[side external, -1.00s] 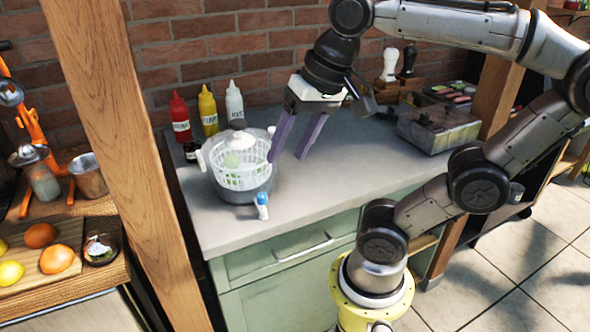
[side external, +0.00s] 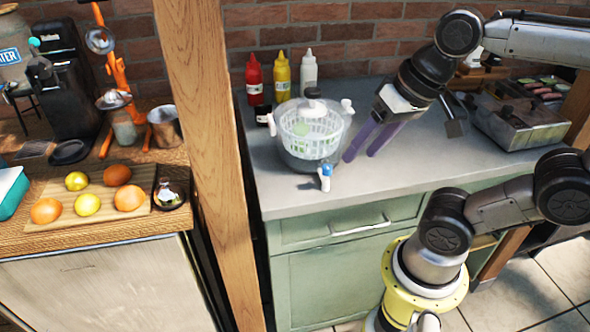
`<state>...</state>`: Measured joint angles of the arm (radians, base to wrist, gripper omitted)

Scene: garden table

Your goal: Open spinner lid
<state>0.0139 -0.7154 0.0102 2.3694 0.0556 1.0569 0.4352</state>
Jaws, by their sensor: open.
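The salad spinner (side external: 309,145) stands upright on the grey counter, with a clear bowl, a white basket inside and something green in it. Its lid (side external: 313,105) is clear with a dark knob on top and appears to sit on the bowl. A small blue-and-white part (side external: 325,178) juts from the front of the spinner's base. My gripper (side external: 359,158) is open and empty, its two purple fingers pointing down just to the right of the spinner, lower than the lid. I cannot tell whether the near finger touches the bowl.
Red (side external: 254,80), yellow (side external: 281,78) and white (side external: 308,70) bottles stand behind the spinner. A grey container box (side external: 520,118) is at the back right. A wooden post (side external: 205,130) rises at the left. The counter (side external: 400,185) is clear right of the spinner.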

